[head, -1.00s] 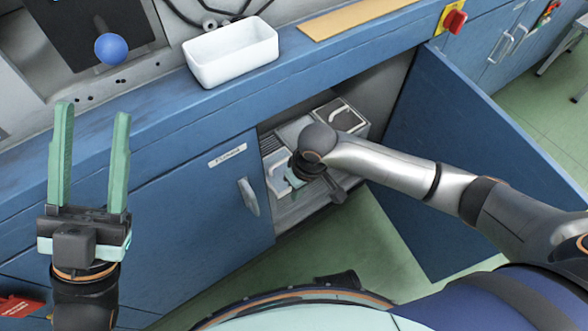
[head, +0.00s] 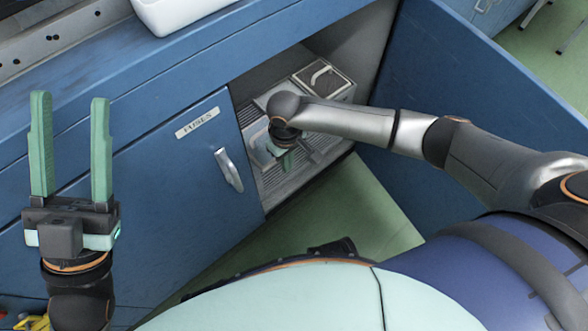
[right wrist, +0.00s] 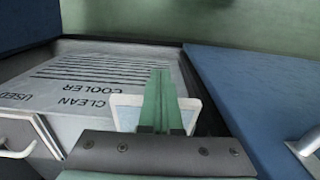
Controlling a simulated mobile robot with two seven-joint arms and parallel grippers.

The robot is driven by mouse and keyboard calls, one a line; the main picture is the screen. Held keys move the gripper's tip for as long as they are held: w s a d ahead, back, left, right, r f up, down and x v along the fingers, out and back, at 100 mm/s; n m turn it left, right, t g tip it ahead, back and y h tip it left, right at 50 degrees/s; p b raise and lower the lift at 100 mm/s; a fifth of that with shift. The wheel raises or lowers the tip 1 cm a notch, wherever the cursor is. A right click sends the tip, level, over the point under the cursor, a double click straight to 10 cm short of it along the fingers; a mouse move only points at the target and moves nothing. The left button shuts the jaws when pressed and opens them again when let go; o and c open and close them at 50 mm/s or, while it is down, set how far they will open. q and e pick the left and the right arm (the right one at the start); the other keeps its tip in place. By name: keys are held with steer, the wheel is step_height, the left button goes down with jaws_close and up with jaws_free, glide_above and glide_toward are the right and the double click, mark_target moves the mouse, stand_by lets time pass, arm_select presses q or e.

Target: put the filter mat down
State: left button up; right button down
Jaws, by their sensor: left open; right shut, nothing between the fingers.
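My right gripper (head: 286,162) is inside the open cabinet, low over the grey ribbed surface. In the right wrist view its green fingers (right wrist: 160,105) are shut together with nothing between them. A pale blue, white-edged flat piece, probably the filter mat (right wrist: 126,113), shows right behind the fingers. It also shows beside the gripper in the head view (head: 257,150). I cannot tell whether the fingers touch it; they hide its middle. My left gripper (head: 72,160) is open and empty, pointing up in front of the blue cabinet front.
A grey slotted panel (right wrist: 105,62) reads CLEAN, COOLER and USED. A box with a handle (head: 325,78) stands deeper in the cabinet. The open blue door (head: 450,140) bounds the right side. A closed door labelled FUSES (head: 180,170) is at left. A white bin (head: 180,12) sits above.

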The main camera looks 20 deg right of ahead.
mark_target(263, 137)
steer(key=shift+w+a, duration=0.2)
steer(key=shift+w, duration=0.25)
steer(key=shift+r, duration=0.1)
steer(key=shift+w+a+r+p, duration=0.15)
steer(key=shift+w+a+p, duration=0.05)
steer(key=shift+w+p, duration=0.3)
steer(key=shift+w+a+r+p, duration=0.1)
steer(key=shift+w+a+p, duration=0.05)
steer(key=shift+w+p, duration=0.3)
steer(key=shift+w+a+p, duration=0.2)
steer(key=shift+w+p, duration=0.3)
steer(key=shift+p, duration=0.1)
steer(key=shift+w+a+f, duration=0.1)
steer(key=shift+w+f, duration=0.15)
steer(key=shift+f, duration=0.05)
